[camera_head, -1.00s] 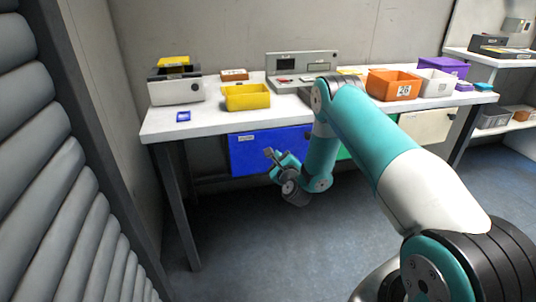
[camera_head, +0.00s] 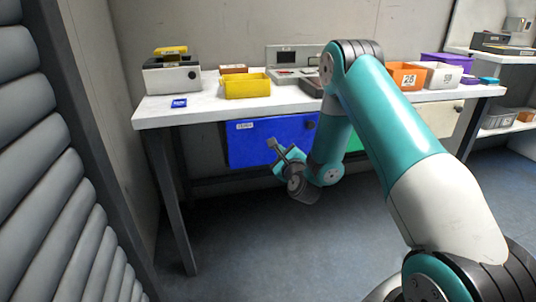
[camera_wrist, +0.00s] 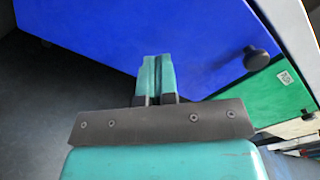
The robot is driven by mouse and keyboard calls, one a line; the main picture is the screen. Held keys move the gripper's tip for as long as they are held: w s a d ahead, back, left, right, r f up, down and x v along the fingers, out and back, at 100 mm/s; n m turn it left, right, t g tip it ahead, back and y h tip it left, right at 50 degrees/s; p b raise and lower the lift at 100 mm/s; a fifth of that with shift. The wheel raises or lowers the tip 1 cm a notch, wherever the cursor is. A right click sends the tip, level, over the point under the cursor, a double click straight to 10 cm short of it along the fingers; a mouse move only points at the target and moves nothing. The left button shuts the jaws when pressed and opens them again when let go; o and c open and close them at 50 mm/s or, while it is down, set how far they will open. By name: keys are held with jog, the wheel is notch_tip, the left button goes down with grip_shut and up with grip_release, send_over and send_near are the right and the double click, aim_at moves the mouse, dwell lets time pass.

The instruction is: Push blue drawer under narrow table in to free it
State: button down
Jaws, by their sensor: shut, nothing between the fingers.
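The blue drawer (camera_head: 262,142) hangs under the narrow white table (camera_head: 225,107), with a small white label and a dark round knob on its front. In the wrist view the blue front (camera_wrist: 150,30) fills the upper part, with its dark knob (camera_wrist: 256,57) at the right. My gripper (camera_head: 278,148) is in front of the drawer's lower middle. In the wrist view its fingers (camera_wrist: 158,75) are together, empty, and point at the blue front. I cannot tell whether they touch it. My arm hides the drawer's right edge in the head view.
A green drawer (camera_wrist: 270,97) is right of the blue one, and a cream drawer (camera_head: 440,118) is further right. On the table stand a yellow bin (camera_head: 247,87), an orange bin (camera_head: 408,77) and a grey-white device (camera_head: 172,77). The floor (camera_head: 240,240) below is clear.

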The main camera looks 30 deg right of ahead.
jog(key=b+v, duration=0.9)
jog(key=b, duration=0.2)
jog(key=shift+s, duration=0.3)
jog(key=shift+a, duration=0.1)
